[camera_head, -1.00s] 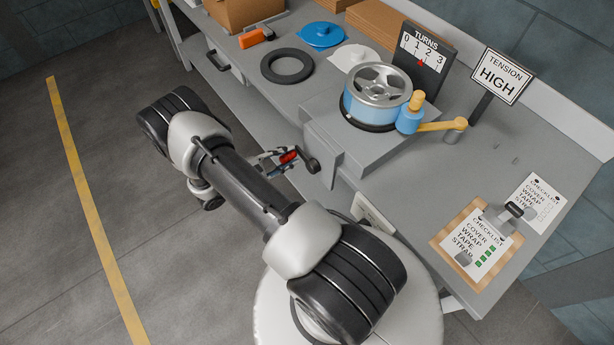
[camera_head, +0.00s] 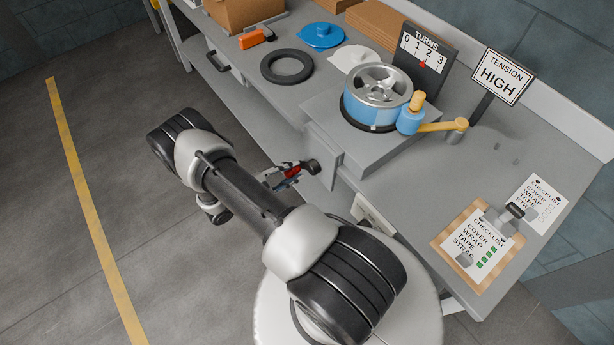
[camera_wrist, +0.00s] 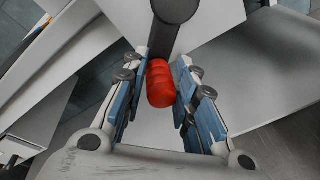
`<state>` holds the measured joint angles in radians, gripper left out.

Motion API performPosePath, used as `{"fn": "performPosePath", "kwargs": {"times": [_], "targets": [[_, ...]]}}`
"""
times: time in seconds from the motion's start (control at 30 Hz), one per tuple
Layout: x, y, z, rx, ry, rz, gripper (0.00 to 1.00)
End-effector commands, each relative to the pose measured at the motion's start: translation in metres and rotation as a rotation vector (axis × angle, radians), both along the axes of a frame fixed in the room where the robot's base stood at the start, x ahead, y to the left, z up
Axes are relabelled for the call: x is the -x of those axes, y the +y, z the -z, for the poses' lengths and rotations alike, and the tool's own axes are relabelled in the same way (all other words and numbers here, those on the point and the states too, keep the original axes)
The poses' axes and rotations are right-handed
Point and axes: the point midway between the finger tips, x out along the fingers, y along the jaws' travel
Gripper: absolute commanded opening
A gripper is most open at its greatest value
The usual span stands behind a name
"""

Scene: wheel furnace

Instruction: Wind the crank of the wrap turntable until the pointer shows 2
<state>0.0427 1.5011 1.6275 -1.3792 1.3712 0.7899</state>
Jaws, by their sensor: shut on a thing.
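The wrap turntable (camera_head: 345,128) is a grey box on the bench with a blue-banded silver wheel (camera_head: 373,98) on top. Its crank has a dark arm, also seen in the wrist view (camera_wrist: 174,28), and a red grip (camera_head: 292,171) at the bench's front side. My gripper (camera_head: 284,176) is shut on the red grip; in the wrist view its blue-padded fingers lie on both sides of the grip (camera_wrist: 160,84). The TURNS board (camera_head: 424,62) reads 0 to 3. Its red pointer (camera_head: 422,64) is close to 2; I cannot tell whether it is exactly there.
A yellow-handled lever (camera_head: 442,126) stands beside the wheel, near the TENSION HIGH sign (camera_head: 501,77). A black ring (camera_head: 287,66), blue lid (camera_head: 322,35) and orange tool (camera_head: 256,37) lie behind left. A clipboard (camera_head: 444,241) lies at right. The floor to the left is clear.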

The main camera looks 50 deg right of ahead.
Motion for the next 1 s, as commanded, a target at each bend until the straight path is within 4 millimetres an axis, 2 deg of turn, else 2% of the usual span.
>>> {"fn": "performPosePath", "kwargs": {"times": [0.03, 0.2, 0.57, 0.73, 0.77, 0.9, 1.0], "targets": [[0.011, 0.001, 0.004, 0.004, 0.012, 0.012, 0.00], [0.023, 0.004, 0.014, 0.005, 0.010, 0.012, 0.00], [0.024, 0.004, 0.014, 0.007, 0.006, 0.011, 0.00], [0.036, 0.007, 0.016, 0.006, 0.010, 0.009, 0.00], [0.037, 0.007, 0.017, 0.006, 0.007, 0.010, 0.27], [0.035, 0.007, 0.017, 0.006, 0.004, 0.008, 0.36], [0.034, 0.007, 0.018, 0.005, 0.004, 0.007, 0.37]]}}
